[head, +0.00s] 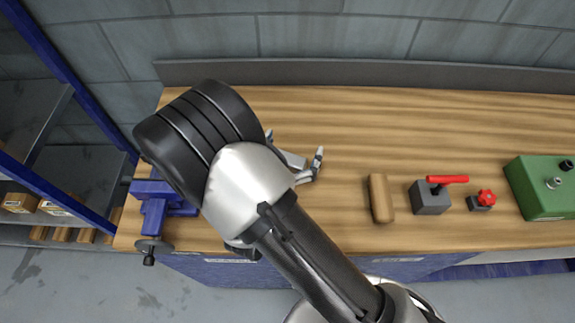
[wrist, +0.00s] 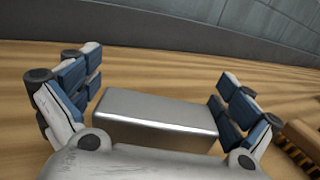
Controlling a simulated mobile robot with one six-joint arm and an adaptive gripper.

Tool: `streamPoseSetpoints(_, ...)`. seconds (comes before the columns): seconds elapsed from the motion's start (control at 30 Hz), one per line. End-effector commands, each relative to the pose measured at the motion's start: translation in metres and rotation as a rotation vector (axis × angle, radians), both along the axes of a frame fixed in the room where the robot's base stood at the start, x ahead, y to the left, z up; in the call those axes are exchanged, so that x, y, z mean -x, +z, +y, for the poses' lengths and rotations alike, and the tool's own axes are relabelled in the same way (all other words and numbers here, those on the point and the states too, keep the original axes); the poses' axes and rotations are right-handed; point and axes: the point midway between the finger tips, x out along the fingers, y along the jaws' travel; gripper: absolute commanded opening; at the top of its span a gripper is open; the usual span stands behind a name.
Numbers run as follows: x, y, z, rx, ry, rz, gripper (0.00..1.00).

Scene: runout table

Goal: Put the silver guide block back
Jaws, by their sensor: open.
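The silver guide block (wrist: 155,112) lies between the spread fingers of my gripper (wrist: 160,95) in the wrist view, with its top face and near side showing. My gripper is open, with one blue-padded finger at each end of the block. I cannot tell whether either finger touches it. In the head view my gripper (head: 294,148) is low over the wooden table (head: 450,125), and a small grey part of the block (head: 293,160) shows between the fingers. My arm hides much of the table's left part.
A blue vise (head: 153,208) is at the table's left front. Right of my gripper are a wooden-backed brush (head: 381,198), a grey block with a red lever (head: 430,199), a red knob (head: 485,198) and a green box (head: 540,190). The table's back right is clear.

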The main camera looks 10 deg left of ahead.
Motion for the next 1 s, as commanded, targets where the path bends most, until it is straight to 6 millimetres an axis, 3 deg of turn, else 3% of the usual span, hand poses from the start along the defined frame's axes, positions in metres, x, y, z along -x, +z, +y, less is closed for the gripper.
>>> streamPoseSetpoints(0.23, -0.0009, 0.0005, 0.0002, 0.0, 0.001, 0.0, 0.97)
streamPoseSetpoints(1.0, -0.0008, 0.0003, 0.0001, 0.0, 0.0, 0.0, 0.46)
